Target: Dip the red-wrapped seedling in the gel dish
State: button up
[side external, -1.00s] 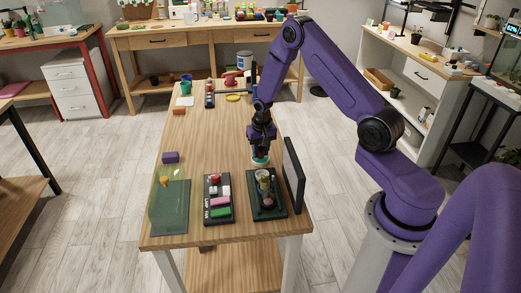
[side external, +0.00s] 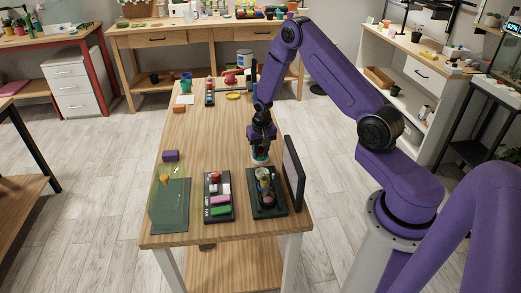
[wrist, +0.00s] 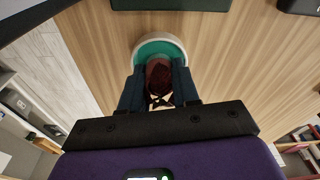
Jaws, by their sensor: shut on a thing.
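The gel dish (wrist: 183,48) is a round, pale-rimmed dish of teal gel on the wooden table. In the side external view the dish (side external: 260,161) shows only in part beneath my gripper (side external: 261,151). In the wrist view my gripper (wrist: 158,88) is shut on the red-wrapped seedling (wrist: 158,72), which looks dark red-brown between the dark fingers. The seedling's end overlaps the gel in the wrist view. The fingers and the viewing angle hide whether it touches the gel.
A dark upright panel (side external: 293,172) stands close right of the dish. In front are a dark green tray (side external: 277,210) with small items and a black switch box (side external: 208,209). A transparent greenish box (side external: 165,205) stands at front left. The table's middle left is clear.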

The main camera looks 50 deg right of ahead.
dwell(0.3)
jog(key=shift+r, duration=3)
